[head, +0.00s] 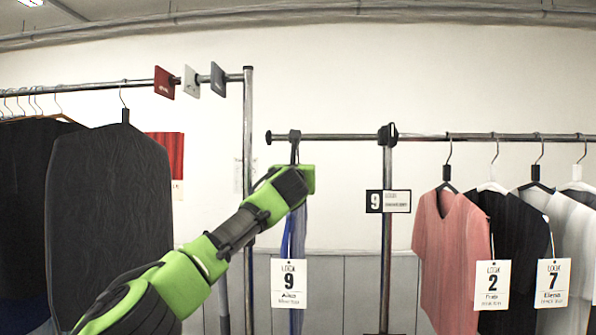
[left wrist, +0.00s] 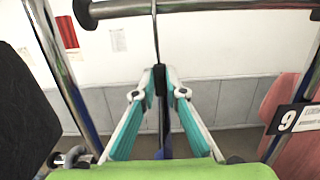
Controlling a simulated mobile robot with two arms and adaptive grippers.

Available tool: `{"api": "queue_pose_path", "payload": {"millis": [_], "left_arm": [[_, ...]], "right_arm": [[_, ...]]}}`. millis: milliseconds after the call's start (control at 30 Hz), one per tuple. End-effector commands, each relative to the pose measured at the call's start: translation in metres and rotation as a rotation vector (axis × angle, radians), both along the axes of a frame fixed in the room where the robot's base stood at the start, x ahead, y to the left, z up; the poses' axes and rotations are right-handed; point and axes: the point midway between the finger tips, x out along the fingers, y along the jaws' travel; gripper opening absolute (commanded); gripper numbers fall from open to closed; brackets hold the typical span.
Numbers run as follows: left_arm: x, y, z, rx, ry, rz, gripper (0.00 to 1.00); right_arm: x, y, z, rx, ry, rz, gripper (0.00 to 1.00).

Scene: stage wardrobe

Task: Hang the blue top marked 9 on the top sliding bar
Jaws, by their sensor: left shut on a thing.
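The blue top (head: 298,238) hangs edge-on below my left gripper (head: 300,178), with its white tag marked 9 (head: 288,284) in front. My left gripper, also in the left wrist view (left wrist: 160,78), is shut on the dark neck of the top's hanger. The hook (left wrist: 155,38) rises from the fingers to the sliding bar (head: 340,137), near its left end knob (head: 268,137). The hook crosses the bar in the picture; I cannot tell whether it rests on it. My arm hides part of the top. My right gripper is not in view.
A 9 sign (head: 388,201) hangs on the post right of the top. Further right hang a pink top (head: 450,255) and dark and white shirts. At left, a dark garment (head: 110,215) hangs from another rail. The bar between hook and post is clear.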

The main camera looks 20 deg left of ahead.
Motion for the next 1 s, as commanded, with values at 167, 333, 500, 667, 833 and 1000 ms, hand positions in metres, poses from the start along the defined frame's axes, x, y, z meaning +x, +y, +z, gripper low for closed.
{"api": "queue_pose_path", "payload": {"millis": [167,333,500,667,833,1000], "left_arm": [[0.000,0.000,0.000,0.000,-0.002,0.000,0.00],[0.000,0.000,0.000,0.000,-0.002,-0.001,0.31],[0.000,0.000,0.000,-0.001,-0.001,-0.001,0.31],[0.000,0.000,-0.002,-0.001,0.001,0.000,0.31],[-0.005,-0.002,-0.002,0.000,0.001,-0.001,0.31],[-0.019,-0.004,-0.003,0.000,-0.001,-0.002,0.31]], "right_arm": [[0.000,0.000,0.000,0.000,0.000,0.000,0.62],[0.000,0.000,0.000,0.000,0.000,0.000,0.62],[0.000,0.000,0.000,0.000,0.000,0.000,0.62],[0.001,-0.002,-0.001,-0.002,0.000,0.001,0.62],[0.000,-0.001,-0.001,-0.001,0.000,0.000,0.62],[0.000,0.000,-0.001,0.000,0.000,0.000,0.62]]}}
